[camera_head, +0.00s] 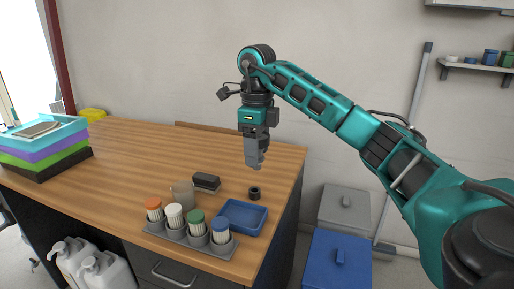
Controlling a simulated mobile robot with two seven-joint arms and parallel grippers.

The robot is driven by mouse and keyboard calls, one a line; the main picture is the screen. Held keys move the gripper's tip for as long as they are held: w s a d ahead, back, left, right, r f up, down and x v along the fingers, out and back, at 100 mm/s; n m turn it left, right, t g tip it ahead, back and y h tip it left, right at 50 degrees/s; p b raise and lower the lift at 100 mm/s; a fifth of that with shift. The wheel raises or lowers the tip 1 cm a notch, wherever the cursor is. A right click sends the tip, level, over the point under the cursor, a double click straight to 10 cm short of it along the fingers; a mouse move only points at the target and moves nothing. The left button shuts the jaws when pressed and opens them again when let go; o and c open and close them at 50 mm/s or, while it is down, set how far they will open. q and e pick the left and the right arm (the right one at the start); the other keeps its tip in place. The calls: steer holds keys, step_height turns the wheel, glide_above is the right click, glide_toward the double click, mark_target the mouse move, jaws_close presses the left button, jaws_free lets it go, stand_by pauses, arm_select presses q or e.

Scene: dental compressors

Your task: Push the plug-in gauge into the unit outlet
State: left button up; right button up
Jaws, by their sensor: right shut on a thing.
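My right gripper (255,163) hangs from the teal arm that comes in from the right. It points down over the right part of the wooden worktop, clear of the surface. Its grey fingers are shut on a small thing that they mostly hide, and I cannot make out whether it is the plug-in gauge. I cannot identify a unit outlet in this view. My left gripper is not in view.
On the worktop (150,150) are a blue tray (242,215), a grey rack (190,238) with several colour-capped containers, a beaker (182,195) and a dark block (206,181). Stacked coloured trays (45,155) stand at left. Grey (345,205) and blue bins (337,258) stand right of the bench.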

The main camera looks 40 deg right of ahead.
steer(key=s+a+f+n, duration=0.5)
steer(key=a+f+n, duration=0.5)
steer(key=n, duration=0.5)
steer(key=s+a+f+n, duration=0.5)
steer(key=a+f+n, duration=0.6)
steer(key=f+n, duration=0.4)
steer(key=shift+a+f+n, duration=0.2)
steer(key=shift+a+n, duration=0.05)
steer(key=shift+n, duration=0.15)
